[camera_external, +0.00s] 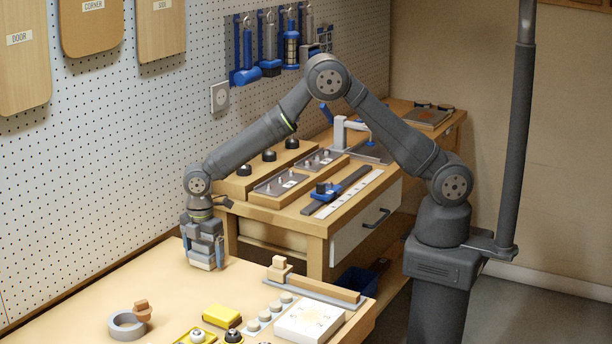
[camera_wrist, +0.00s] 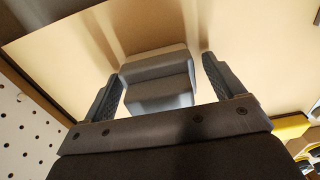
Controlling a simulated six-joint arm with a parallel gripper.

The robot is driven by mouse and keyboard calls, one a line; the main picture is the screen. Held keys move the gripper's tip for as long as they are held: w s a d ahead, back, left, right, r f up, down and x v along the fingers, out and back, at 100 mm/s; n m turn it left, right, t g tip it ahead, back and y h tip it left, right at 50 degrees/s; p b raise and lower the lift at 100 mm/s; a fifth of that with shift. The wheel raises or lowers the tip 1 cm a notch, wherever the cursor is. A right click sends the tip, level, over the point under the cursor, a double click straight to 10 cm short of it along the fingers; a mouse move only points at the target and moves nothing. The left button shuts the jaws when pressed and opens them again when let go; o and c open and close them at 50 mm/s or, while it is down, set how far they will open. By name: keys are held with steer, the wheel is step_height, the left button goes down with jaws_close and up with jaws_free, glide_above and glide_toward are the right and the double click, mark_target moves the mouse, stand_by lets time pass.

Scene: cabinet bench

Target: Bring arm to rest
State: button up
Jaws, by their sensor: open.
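The block's pale lower part (camera_external: 203,265) shows under my gripper in the external view. My arm is bent in a high arch over the rear bench.
On the front bench top (camera_external: 165,285) are a grey ring (camera_external: 127,325), a yellow block (camera_external: 222,317), a white plate (camera_external: 309,321) and a wooden bar (camera_external: 318,287). The rear bench (camera_external: 320,228) carries trays and a clamp. The pegboard (camera_external: 110,150) is close on the left.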

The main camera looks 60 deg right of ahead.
mark_target(202, 243)
step_height(202, 243, up, 5)
steer(key=shift+f, duration=0.2)
steer(key=w+d+r, duration=0.1)
steer(key=d+r, duration=0.6)
steer(key=d, duration=0.5)
steer(key=s+a+f, duration=0.2)
steer(key=s+a, duration=0.1)
steer(key=a, duration=0.4)
steer(key=s+a+f+m, duration=0.1)
steer(key=s+a+f, duration=0.1)
steer(key=s+a, duration=0.2)
steer(key=s+a+f+m, duration=0.1)
steer(key=s+a+f, duration=0.1)
steer(key=a, duration=0.7)
steer(key=shift+s+a+f, duration=0.25)
steer(key=shift+s+a, duration=0.1)
steer(key=shift+s, duration=0.4)
steer(key=f, duration=0.1)
steer(key=a+f, duration=0.1)
steer(key=f, duration=0.1)
steer(key=shift+s+a, duration=0.2)
steer(key=shift+f, duration=0.6)
